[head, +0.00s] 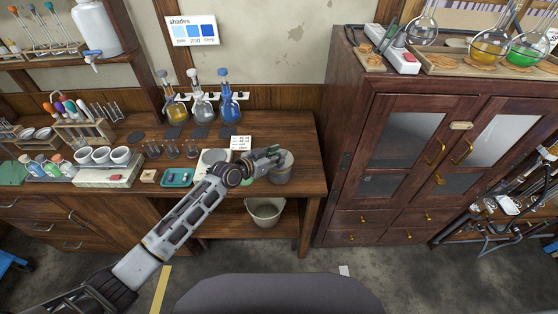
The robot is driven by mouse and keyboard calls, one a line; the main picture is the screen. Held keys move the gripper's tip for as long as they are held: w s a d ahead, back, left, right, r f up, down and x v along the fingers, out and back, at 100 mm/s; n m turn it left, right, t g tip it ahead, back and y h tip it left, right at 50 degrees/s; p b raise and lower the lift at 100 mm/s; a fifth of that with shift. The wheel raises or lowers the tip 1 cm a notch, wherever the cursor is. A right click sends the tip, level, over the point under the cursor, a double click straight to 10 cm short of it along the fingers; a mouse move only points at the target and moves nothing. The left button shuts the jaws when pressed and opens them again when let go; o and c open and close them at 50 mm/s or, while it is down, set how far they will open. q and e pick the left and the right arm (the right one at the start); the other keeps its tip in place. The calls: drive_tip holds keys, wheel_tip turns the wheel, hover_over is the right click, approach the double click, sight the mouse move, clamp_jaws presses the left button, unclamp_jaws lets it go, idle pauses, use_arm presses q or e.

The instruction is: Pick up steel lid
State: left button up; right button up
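A grey steel lid (286,157) sits on a round grey pot (281,174) at the right end of the wooden bench. My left gripper (270,155) reaches in from the left at the lid's left side, and its fingers overlap the lid's upper left part. I cannot tell whether they touch it, or whether they are open or shut; they are small and dark here. My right gripper is not in view.
A white plate-like device (213,160) and a small label card (241,143) are left of the gripper. Several flasks stand behind, including a blue one (230,108). A tall wooden cabinet (360,130) rises to the right. A bucket (265,212) stands below the bench top.

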use_arm(q)
drive_tip(key=shift+s+f, duration=0.25)
drive_tip(key=shift+f, duration=0.55)
clamp_jaws()
wheel_tip(320, 180, up, 11)
drive_tip(key=b, duration=0.1)
drive_tip(key=shift+w, duration=0.25)
drive_tip(key=shift+w+f, duration=0.1)
